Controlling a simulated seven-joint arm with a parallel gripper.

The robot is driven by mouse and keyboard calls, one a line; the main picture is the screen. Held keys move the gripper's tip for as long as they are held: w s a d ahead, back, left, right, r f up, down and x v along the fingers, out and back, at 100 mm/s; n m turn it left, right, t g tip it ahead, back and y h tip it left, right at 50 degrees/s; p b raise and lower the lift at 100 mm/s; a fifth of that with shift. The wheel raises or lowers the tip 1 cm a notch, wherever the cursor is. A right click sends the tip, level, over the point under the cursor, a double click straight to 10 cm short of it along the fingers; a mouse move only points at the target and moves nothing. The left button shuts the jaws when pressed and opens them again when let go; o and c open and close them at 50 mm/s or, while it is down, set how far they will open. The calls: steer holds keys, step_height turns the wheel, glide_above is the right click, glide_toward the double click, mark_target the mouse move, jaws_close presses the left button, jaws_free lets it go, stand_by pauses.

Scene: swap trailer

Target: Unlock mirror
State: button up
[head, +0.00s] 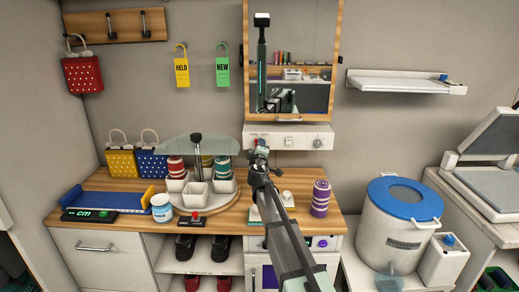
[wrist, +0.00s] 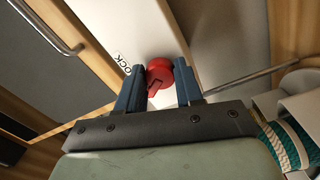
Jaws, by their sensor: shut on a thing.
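The mirror (head: 298,40) hangs on the back wall in a wooden frame, with a small handle at its lower edge. In the wrist view a red knob (wrist: 160,72) is on the white panel, beside a label (wrist: 122,64) whose readable letters are "OCK". My gripper (head: 261,146) is at the left part of the panel. Its blue fingers (wrist: 159,85) are shut on the red knob, one on each side. The head view mostly hides that knob.
Below is a wooden counter (head: 240,221) with white cups under a clear cover (head: 197,146), a purple-striped cup (head: 320,198) and a white jar (head: 161,207). A shelf (head: 405,82) and a blue-lidded bin (head: 401,220) are at right.

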steer(key=shift+o, duration=0.3)
steer(key=shift+r+n, duration=0.15)
steer(key=shift+n, duration=0.6)
steer(key=shift+r+n, duration=0.15)
steer(key=shift+n, duration=0.6)
steer(key=shift+a, duration=0.1)
steer(key=o, duration=1)
steer(key=shift+f, duration=0.15)
steer(key=shift+o, duration=0.2)
steer(key=shift+s, duration=0.2)
steer(key=s, duration=1.3)
steer(key=shift+s+f, duration=0.2)
steer(key=shift+f, duration=0.1)
steer(key=shift+a, duration=0.15)
